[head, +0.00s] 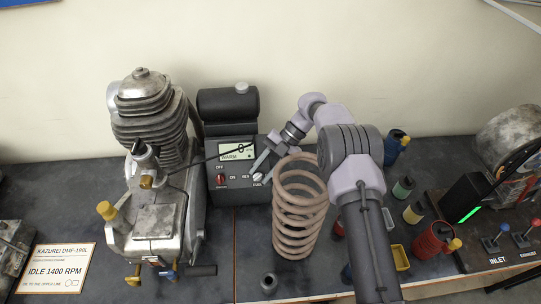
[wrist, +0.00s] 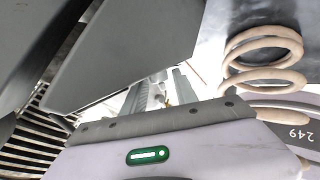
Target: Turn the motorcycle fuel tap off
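The control box (head: 235,150) stands right of the engine, with a small display and OFF, ON, RES and FUEL labels on its front. The fuel tap (head: 258,176) is a small light part by the FUEL label, low on the right of that front; its exact setting is too small to read. My gripper (head: 264,160) is in front of the box's right side, close to the tap; contact cannot be told. In the wrist view my gripper (wrist: 160,92) has its two fingers apart, with small bright parts beyond them.
A red switch (head: 221,180) sits left of the tap. The finned engine (head: 150,120) stands at left. A rusty coil spring (head: 299,210) stands close below my arm. Several bottles and cans, such as a red can (head: 432,241), stand at right. The wall is behind.

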